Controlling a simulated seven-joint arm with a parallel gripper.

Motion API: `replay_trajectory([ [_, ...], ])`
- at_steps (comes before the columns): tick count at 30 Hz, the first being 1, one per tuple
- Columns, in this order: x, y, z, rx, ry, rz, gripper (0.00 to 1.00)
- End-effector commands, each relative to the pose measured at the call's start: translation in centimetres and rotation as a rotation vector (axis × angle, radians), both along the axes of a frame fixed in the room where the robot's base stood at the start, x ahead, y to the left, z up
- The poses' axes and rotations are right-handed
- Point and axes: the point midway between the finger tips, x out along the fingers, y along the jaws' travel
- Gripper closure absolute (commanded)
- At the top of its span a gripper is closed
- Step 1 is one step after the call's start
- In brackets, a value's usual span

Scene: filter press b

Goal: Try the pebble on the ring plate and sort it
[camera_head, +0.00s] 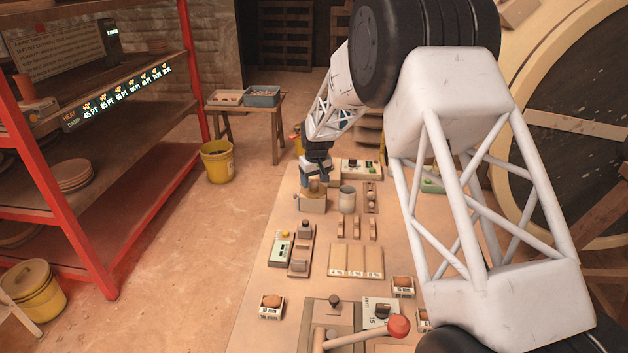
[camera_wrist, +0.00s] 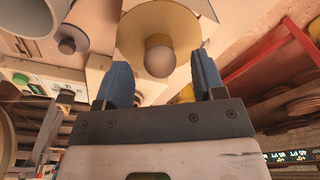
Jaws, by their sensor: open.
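My gripper (camera_head: 315,180) is at the far end of the workbench, just above a tan block (camera_head: 312,203) with a brownish piece on top. In the wrist view my gripper (camera_wrist: 163,82) has its two blue fingers apart. Brown rounded lumps sit on small labelled stands, one at the near left (camera_head: 271,300) and one at the right (camera_head: 402,282).
A grey cup (camera_head: 347,199) stands just right of the block. A labelled panel with several sections (camera_head: 356,261) lies mid-bench. A red-knobbed lever (camera_head: 398,326) is at the near edge. A red shelf (camera_head: 95,225) and a yellow bucket (camera_head: 217,161) stand left of the bench.

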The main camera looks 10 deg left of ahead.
Motion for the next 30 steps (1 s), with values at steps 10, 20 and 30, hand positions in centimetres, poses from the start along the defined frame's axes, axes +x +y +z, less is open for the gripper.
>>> replay_trajectory([
  [10, -0.2, -0.2, 2.6, 0.001, -0.001, 0.0, 0.37],
  [20, -0.6, -0.4, 6.5, 0.001, -0.002, 0.0, 0.37],
  [30, -0.8, -0.5, 7.7, 0.0, 0.0, 0.0, 0.37],
])
